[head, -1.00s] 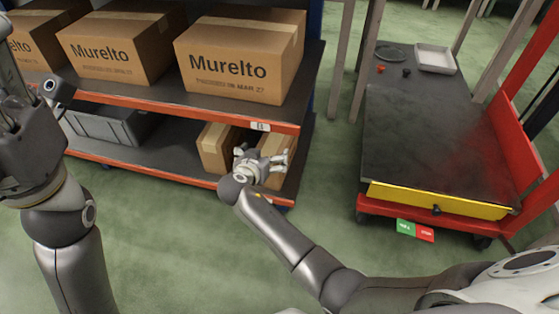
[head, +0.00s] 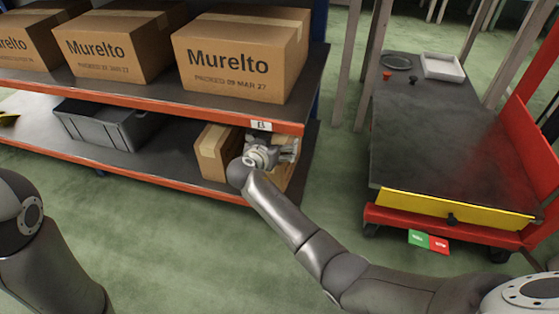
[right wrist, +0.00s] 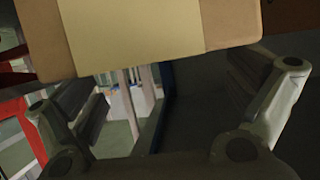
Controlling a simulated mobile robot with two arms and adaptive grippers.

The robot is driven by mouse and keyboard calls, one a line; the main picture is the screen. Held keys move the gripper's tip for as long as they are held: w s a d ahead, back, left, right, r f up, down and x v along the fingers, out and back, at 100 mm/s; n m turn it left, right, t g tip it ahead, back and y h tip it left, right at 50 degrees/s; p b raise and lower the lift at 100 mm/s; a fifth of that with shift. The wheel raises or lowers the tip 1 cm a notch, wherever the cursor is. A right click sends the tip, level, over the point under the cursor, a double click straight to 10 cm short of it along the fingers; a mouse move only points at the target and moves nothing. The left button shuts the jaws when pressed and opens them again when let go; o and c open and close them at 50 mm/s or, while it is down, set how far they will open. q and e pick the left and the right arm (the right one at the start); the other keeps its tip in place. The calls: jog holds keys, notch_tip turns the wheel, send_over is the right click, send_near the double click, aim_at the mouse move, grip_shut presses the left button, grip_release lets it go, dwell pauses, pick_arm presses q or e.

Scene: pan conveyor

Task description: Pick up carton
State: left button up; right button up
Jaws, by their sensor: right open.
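Two small brown cartons stand on the lower shelf. The left carton (head: 214,152) shows its front and top. The right carton (head: 292,180) is mostly hidden behind my right gripper (head: 283,150). In the right wrist view a carton (right wrist: 230,22) with a pale tape strip fills the top. My right gripper (right wrist: 165,110) is open there, one finger on each side of the picture, with the space between them empty below the carton. I cannot tell whether it touches the carton. My left arm shows at the lower left, but its gripper is out of the picture.
Large Murelto boxes (head: 240,65) fill the upper shelf (head: 130,92) just above my right gripper. A grey bin (head: 105,128) stands on the lower shelf (head: 170,165). A cart (head: 440,140) at the right carries a white tray (head: 443,66). Green floor lies between them.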

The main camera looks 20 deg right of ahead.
aim_at(279, 141)
jog(key=shift+b+x, duration=1)
jog(key=shift+x, duration=0.75)
jog(key=shift+a+f, duration=0.1)
jog(key=shift+f, duration=0.05)
jog(key=shift+s, duration=0.15)
jog(key=c, duration=1.9)
jog(key=shift+c, duration=0.8)
